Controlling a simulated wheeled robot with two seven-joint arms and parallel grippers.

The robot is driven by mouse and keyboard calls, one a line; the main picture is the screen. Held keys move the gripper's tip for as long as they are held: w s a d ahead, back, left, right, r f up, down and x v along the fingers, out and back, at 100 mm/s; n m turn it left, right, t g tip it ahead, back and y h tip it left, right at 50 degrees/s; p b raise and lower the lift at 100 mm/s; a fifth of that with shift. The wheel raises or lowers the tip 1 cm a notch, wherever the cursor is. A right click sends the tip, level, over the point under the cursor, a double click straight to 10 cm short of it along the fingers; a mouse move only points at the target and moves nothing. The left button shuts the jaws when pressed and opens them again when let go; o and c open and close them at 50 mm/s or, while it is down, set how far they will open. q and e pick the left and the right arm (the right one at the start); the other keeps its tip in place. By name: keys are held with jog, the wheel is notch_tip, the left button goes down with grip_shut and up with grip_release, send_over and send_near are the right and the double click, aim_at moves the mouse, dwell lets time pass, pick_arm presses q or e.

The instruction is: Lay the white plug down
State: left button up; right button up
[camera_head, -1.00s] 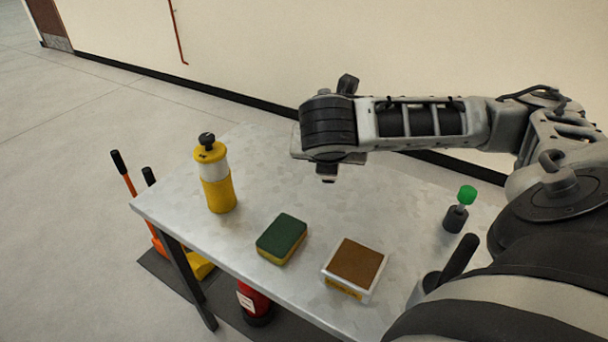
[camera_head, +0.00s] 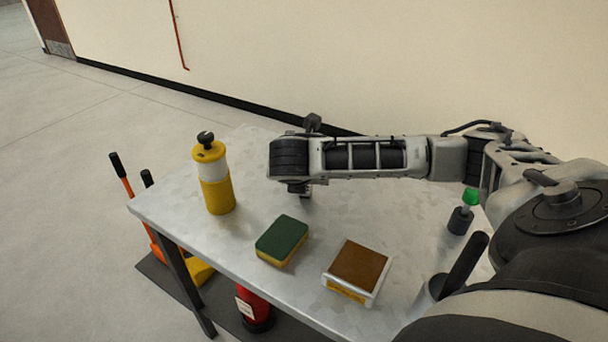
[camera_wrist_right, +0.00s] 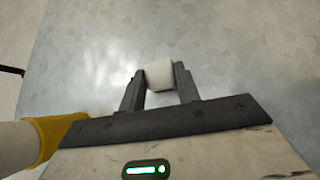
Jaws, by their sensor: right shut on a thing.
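The white plug (camera_wrist_right: 159,74) shows in the right wrist view as a small pale block between two dark fingers. My right gripper (camera_wrist_right: 158,84) is shut on it, with the grey tabletop (camera_wrist_right: 230,50) behind. In the head view my right gripper (camera_head: 304,193) points down over the back middle of the metal table (camera_head: 245,150). The plug is mostly hidden there by the gripper, and I cannot tell whether it touches the table. My left gripper is in neither view.
A yellow and white bottle (camera_head: 216,185) stands left of the right gripper and shows close by in the wrist view (camera_wrist_right: 50,133). A green sponge (camera_head: 282,238), a brown-topped box (camera_head: 358,268) and a green-tipped tool (camera_head: 462,215) are in front and right. Bare table lies between them.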

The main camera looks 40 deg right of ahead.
jog(key=o, duration=1)
jog(key=shift+f, duration=0.1)
jog(key=p+v, duration=0.2)
jog(key=v, duration=1)
